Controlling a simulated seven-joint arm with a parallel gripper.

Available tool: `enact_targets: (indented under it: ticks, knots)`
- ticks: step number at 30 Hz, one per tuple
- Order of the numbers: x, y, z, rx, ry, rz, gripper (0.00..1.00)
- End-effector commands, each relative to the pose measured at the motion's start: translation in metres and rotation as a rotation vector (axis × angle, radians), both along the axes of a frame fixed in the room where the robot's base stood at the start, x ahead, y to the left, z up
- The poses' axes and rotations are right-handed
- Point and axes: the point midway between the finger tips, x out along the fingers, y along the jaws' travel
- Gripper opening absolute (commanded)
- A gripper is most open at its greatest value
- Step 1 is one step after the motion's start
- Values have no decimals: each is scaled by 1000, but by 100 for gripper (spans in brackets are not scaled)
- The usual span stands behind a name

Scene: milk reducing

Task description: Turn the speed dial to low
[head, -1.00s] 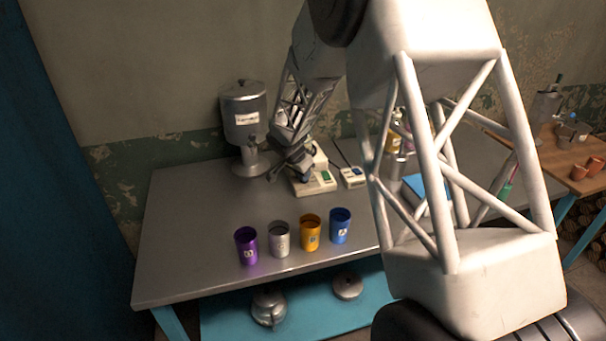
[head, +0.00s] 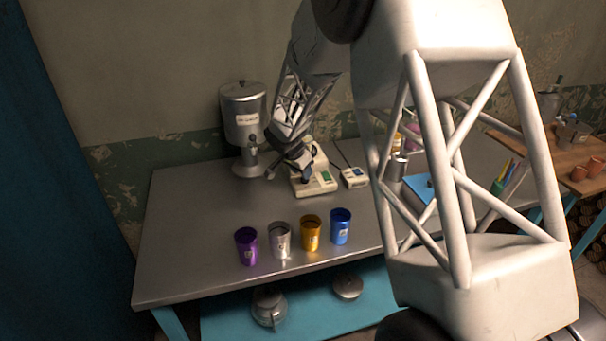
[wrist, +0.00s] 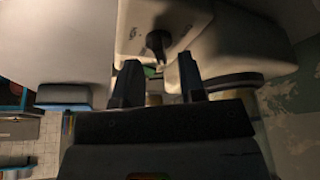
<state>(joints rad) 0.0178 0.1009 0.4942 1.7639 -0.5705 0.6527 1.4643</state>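The cream machine (head: 318,186) stands on the metal table toward the back, with a small green patch on its front. In the wrist view its pale panel (wrist: 135,40) carries a dark knob (wrist: 158,42), which looks like the speed dial; its markings are too small to read. My gripper (wrist: 158,75) is open, with its two dark fingers apart and nothing seen between them. The knob shows just beyond the fingertips, roughly between them; I cannot tell whether they touch it. In the head view my gripper (head: 303,174) is at the machine and hides part of it.
A small pale box (head: 354,178) sits right of the machine, with a cable. A metal dispenser (head: 243,120) stands behind left. Purple (head: 246,246), silver (head: 280,241), orange (head: 311,234) and blue (head: 341,227) cups line the front edge. The table's left part is clear.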

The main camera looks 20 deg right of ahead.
Motion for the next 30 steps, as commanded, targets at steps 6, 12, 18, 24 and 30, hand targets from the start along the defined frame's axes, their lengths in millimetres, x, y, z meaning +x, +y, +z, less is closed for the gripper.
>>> enact_targets:
  ticks: [6,12,18,24,30]
  knots:
    - [-5,9,27,0,-3,-1,37]
    - [-10,17,46,0,-1,0,37]
    - [-11,20,53,0,1,0,37]
    - [-12,19,53,1,1,-1,37]
    - [-13,19,55,1,2,2,37]
